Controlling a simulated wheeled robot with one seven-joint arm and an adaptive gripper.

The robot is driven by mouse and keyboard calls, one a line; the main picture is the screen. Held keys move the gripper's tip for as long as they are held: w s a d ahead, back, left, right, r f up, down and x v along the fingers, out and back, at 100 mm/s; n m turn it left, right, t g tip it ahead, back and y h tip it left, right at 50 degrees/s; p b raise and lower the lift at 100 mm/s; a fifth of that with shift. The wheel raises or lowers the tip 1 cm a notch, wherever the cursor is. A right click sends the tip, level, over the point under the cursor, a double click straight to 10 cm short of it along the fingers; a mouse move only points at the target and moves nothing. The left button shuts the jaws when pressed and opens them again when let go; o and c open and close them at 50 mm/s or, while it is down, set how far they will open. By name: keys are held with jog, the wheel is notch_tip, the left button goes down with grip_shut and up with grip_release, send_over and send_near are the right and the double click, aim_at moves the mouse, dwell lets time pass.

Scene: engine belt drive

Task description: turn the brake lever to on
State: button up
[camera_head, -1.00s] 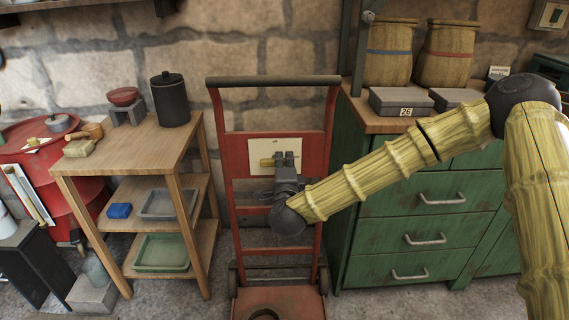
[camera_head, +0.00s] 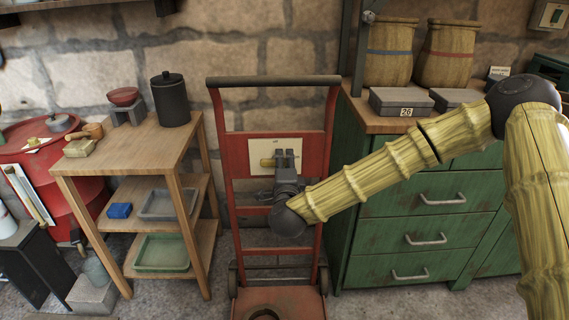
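The brake lever (camera_head: 266,162) shows as a short yellowish handle lying roughly level on a cream plate (camera_head: 262,146). The plate is fixed to the red panel of an upright hand truck. My gripper (camera_head: 285,160) is in front of the plate, fingers pointing up and toward it, at the right end of the handle. The two dark fingers stand a little apart. They hide the handle's right end and part of the plate. I cannot tell whether they touch or grip the handle. The lettering on the plate is too small to read.
The red hand truck (camera_head: 222,130) stands against the stone wall. A wooden shelf table (camera_head: 130,150) with a black canister (camera_head: 170,100) is on the left. A green drawer cabinet (camera_head: 400,270) is close on the right, below my arm.

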jog(key=s, duration=1.1)
jog(key=shift+s, duration=0.4)
jog(key=shift+d, duration=0.1)
